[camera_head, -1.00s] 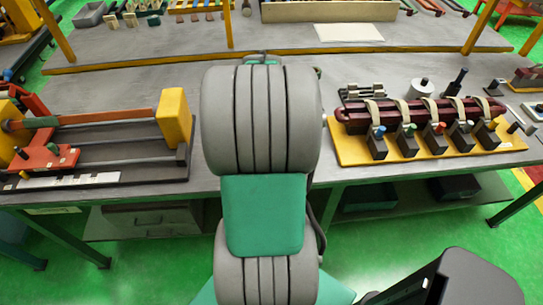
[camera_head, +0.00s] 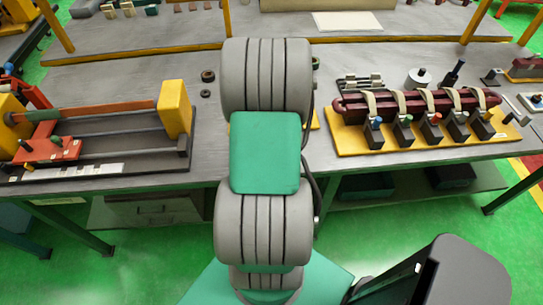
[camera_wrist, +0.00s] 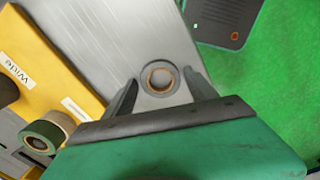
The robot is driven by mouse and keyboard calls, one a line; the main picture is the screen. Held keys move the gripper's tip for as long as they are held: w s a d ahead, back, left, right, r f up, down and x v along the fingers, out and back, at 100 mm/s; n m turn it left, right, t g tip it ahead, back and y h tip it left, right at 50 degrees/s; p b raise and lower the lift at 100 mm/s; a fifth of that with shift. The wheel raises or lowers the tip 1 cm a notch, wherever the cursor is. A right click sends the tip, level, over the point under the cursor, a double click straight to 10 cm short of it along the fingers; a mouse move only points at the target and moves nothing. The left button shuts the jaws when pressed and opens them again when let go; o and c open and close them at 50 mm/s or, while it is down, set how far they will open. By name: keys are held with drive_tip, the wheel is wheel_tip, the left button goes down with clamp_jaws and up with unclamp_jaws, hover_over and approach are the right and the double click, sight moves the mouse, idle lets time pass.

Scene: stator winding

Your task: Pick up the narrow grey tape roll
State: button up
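In the wrist view a small grey tape roll (camera_wrist: 147,72) with an orange-brown core lies flat on the bare metal tabletop. My gripper (camera_wrist: 160,75) is open, one finger on either side of this roll in the picture. No contact shows, and I cannot tell the height of the fingers above the table. A yellow board (camera_wrist: 62,62) at the left has a label reading "Wide" and a second, unreadable label. My arm hides the gripper in the head view.
In the head view two small dark rings (camera_head: 207,76) lie on the table left of my arm. A slide fixture with a yellow block (camera_head: 172,108) stands at left. A yellow-based fixture (camera_head: 352,144) with a dark red bar stands at right. Green floor shows beyond the table edge.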

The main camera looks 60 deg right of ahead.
drive_tip(key=c, duration=1.1)
drive_tip(key=shift+r, duration=0.1)
